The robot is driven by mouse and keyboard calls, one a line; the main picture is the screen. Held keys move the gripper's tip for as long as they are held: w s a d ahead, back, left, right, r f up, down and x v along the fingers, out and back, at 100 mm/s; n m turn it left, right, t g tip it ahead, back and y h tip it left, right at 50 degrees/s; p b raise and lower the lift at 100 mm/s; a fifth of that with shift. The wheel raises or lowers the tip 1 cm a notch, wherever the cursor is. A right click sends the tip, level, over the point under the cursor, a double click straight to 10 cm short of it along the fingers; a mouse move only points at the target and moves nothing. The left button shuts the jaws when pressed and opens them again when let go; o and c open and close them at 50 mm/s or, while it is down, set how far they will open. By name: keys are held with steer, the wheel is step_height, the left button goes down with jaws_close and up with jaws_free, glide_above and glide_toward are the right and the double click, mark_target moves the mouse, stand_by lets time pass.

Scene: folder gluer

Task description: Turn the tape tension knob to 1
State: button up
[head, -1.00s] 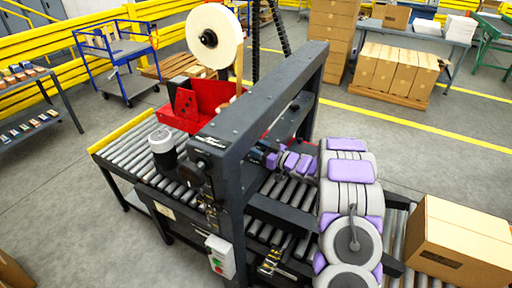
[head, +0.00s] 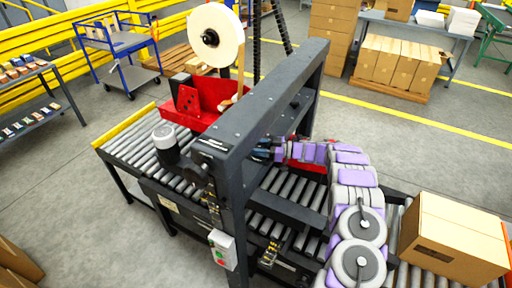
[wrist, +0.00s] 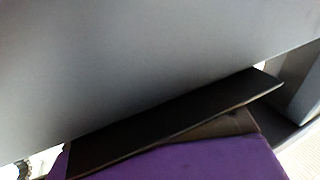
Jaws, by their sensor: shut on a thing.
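My gripper (head: 264,153) is at the dark grey frame (head: 262,100) of the machine, just right of its near post. Its fingertips are mostly hidden behind the beam. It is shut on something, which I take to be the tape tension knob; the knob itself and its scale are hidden. In the wrist view a grey surface (wrist: 140,60) fills most of the picture. A black flat piece (wrist: 175,122) and a purple pad (wrist: 200,160) show below it, and no fingertips or dial marks are seen.
A white tape roll (head: 217,37) stands above a red tape holder (head: 207,97). A control box (head: 222,248) hangs on the near post. A carton (head: 455,238) rests on the rollers at right. Grey floor (head: 80,210) is open at left.

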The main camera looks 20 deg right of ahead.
steer(key=shift+d+r+n, duration=0.1)
steer(key=shift+n, duration=0.2)
stand_by(0.4)
steer(key=o, duration=1)
steer(key=shift+d, duration=0.1)
steer(key=v, duration=1.7)
steer(key=shift+w+d+f+p, duration=0.2)
steer(key=shift+d+f+p, duration=0.1)
steer(key=shift+d, duration=0.1)
